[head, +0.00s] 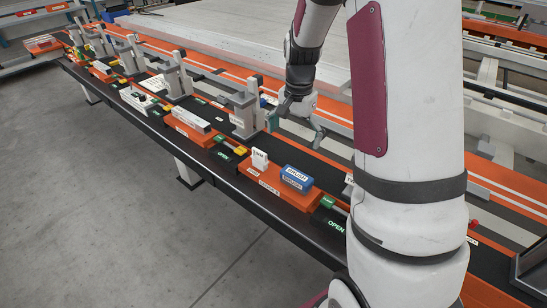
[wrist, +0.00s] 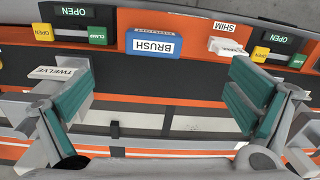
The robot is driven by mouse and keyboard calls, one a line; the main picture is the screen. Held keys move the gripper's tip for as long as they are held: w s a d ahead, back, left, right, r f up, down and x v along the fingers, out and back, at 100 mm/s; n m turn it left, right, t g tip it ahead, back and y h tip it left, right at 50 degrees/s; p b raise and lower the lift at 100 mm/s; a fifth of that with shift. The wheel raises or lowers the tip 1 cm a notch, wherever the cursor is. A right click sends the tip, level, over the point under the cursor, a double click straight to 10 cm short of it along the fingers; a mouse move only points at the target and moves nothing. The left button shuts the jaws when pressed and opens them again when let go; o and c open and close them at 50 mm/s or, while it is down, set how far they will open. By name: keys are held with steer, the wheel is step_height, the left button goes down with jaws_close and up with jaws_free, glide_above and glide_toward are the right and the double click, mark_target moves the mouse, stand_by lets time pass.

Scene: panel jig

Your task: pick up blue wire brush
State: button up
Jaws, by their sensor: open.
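The blue wire brush (head: 297,179) is a blue block with a white BRUSH label, lying on an orange base at the front of the long bench. It also shows in the wrist view (wrist: 153,52), upside down near the top, a little left of centre. My gripper (wrist: 158,95) is open, its two teal-padded fingers wide apart with nothing between them. The brush is beyond the fingertips, between their lines, and not touched. In the head view my gripper (head: 295,124) hangs over the back of the bench, behind the brush.
A white SHIM block (head: 259,159) stands just left of the brush. Green and yellow clamp controls marked OPEN (head: 232,146) sit along the front edge. A grey clamp tower (head: 246,115) rises close to my gripper's left. A TWELVE label (wrist: 58,72) is beside the left finger.

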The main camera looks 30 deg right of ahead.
steer(key=m, duration=0.1)
glide_toward(297, 174)
step_height(297, 174, down, 5)
steer(key=shift+r+p, duration=0.1)
steer(key=shift+p, duration=0.3)
steer(key=shift+w+f+p, duration=0.15)
steer(key=shift+f+p, duration=0.3)
steer(key=shift+f, duration=2.5)
steer(key=c, duration=0.9)
